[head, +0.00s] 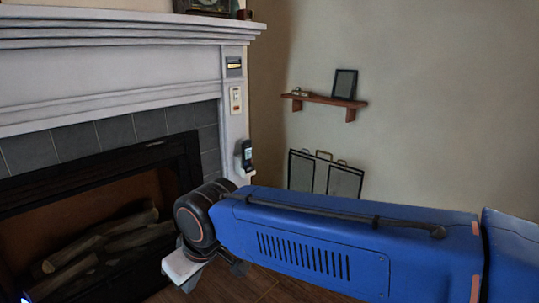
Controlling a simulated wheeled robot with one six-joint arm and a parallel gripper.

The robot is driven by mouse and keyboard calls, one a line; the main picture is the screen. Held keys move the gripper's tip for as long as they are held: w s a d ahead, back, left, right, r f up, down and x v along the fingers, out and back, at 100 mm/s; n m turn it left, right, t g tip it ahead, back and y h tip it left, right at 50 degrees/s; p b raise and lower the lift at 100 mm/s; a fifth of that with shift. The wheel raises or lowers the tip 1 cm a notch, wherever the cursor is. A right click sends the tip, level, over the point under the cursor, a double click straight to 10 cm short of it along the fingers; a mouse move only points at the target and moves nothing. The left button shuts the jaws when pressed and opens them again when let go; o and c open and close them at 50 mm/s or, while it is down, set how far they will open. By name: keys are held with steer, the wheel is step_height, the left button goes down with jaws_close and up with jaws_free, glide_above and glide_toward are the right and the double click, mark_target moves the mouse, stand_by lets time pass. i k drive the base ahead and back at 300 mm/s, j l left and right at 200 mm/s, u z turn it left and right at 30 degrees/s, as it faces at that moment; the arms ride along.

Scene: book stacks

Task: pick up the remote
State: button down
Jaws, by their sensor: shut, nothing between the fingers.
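A dark handset with a small lit screen (246,153) sits upright against the white fireplace surround, at its right edge. It looks like the remote, but it is small and I cannot be sure. My gripper (186,268) shows only in part at the lower middle, below the dark wrist joint of my blue arm. It is shut and empty. It appears below and left of the handset in the picture, apart from it. Its fingertips are not clearly seen.
A white fireplace (110,85) with logs (100,240) fills the left. A switch plate (236,100) is above the handset. A small shelf (325,100) with a picture frame (345,84) hangs on the right wall, above a folding screen (325,175). Wooden floor (270,287) shows below.

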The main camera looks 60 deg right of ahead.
mark_target(247, 155)
steer(key=l+z, duration=0.1)
steer(key=z, duration=0.3)
steer(key=k+l+z, duration=0.1)
steer(key=z, duration=0.35)
steer(key=l+z, duration=0.15)
steer(key=z, duration=0.25)
steer(key=i+j+u, duration=0.1)
steer(key=u, duration=0.3)
steer(key=i+j+u, duration=0.1)
steer(key=u, duration=0.35)
steer(key=i+u, duration=0.15)
steer(key=u, duration=0.25)
steer(key=i+u, duration=0.85)
steer(key=i, duration=0.3)
steer(key=i+l+u, duration=0.1)
steer(key=i+u, duration=0.3)
steer(key=i, duration=0.3)
steer(key=i+u, duration=0.2)
steer(key=i, duration=0.2)
steer(key=i+z, duration=0.1)
steer(key=z, duration=0.3)
steer(key=i+j+z, duration=0.1)
steer(key=z, duration=0.25)
steer(key=i+j+z, duration=0.1)
steer(key=z, duration=1.7)
